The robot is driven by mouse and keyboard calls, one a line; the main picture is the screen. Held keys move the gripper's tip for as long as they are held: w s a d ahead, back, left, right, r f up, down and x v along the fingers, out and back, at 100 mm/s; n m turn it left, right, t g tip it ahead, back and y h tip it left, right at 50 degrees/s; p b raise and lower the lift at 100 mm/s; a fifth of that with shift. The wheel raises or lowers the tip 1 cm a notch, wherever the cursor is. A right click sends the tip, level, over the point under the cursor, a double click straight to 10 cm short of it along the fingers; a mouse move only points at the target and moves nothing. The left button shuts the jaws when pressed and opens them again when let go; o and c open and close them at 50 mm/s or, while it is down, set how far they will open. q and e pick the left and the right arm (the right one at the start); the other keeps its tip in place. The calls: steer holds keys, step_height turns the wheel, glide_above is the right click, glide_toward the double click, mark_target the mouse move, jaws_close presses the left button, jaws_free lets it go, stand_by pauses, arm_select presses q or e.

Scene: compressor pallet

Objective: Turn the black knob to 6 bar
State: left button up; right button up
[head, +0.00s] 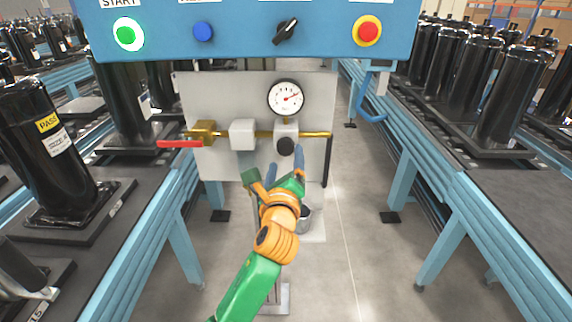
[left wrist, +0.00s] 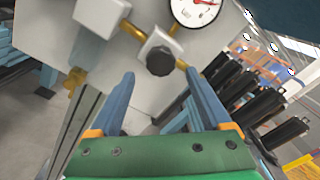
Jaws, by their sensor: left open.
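The black knob (head: 286,146) sits on the front of a pale regulator block on the grey panel, below a round white gauge (head: 287,98). The gauge's red needle points up and right; its numbers are too small to read. My left gripper (head: 285,168) is open and empty, just below the knob in the head view. In the left wrist view the knob (left wrist: 160,61) shows between and beyond the two blue-grey fingertips (left wrist: 160,78). No finger visibly touches it. My right gripper is not in view.
A brass pipe with a red-handled valve (head: 180,144) and a white block (head: 242,134) lies left of the knob. A blue control box (head: 250,40) with buttons and a black switch hangs above. Conveyors with black compressors (head: 475,75) flank both sides.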

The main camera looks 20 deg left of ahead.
mark_target(286, 151)
arm_select(q)
steer(key=x, duration=0.5)
steer(key=shift+r, duration=0.15)
steer(key=shift+s+a, duration=0.1)
steer(key=shift+s, duration=0.05)
jaws_close()
steer(key=shift+r+n+p, duration=0.1)
steer(key=shift+n+p, duration=0.3)
jaws_free()
steer(key=v, duration=0.7)
steer(key=shift+b, duration=0.35)
